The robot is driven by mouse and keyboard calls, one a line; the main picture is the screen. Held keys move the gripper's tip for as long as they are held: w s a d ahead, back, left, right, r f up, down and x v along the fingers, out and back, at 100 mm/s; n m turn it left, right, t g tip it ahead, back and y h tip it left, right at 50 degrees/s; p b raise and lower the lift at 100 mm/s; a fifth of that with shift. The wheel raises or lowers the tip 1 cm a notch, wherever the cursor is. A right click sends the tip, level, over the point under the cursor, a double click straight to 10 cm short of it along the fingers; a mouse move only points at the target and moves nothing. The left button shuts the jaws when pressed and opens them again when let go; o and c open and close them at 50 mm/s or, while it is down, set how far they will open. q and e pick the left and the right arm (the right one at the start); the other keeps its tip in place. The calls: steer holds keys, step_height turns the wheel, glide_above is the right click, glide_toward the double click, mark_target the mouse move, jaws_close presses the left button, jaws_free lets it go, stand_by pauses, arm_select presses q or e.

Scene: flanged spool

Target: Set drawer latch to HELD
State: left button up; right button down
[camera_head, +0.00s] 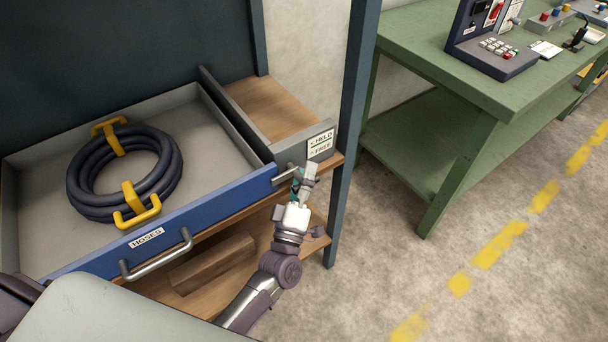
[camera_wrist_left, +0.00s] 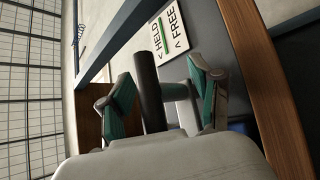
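The open blue-fronted drawer (camera_head: 205,212) is labelled HOSES. At its right end, a latch lever (camera_head: 286,175) sits below a white HELD/FREE label (camera_head: 320,143). In the left wrist view the label (camera_wrist_left: 170,32) is above a dark cylindrical latch grip (camera_wrist_left: 150,88) with a metal rod beside it. My left gripper (camera_head: 304,182) is at the latch. In the left wrist view its fingers (camera_wrist_left: 160,100) are apart, with the dark grip between them. Contact with the grip is not clear. Which setting the latch has, I cannot tell. My right gripper is not in view.
A coiled dark hose with yellow straps (camera_head: 125,172) lies in the drawer. A silver drawer handle (camera_head: 158,258) sticks out in front. A blue cabinet post (camera_head: 352,130) stands close right of my gripper. A green workbench (camera_head: 440,60) stands further right, with open floor before it.

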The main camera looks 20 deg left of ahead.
arm_select(q)
steer(key=shift+f, duration=0.2)
steer(key=shift+s, duration=0.1)
steer(key=shift+s+f, duration=0.2)
steer(key=shift+s, duration=0.05)
steer(key=v, duration=1.1)
steer(key=shift+s, duration=0.2)
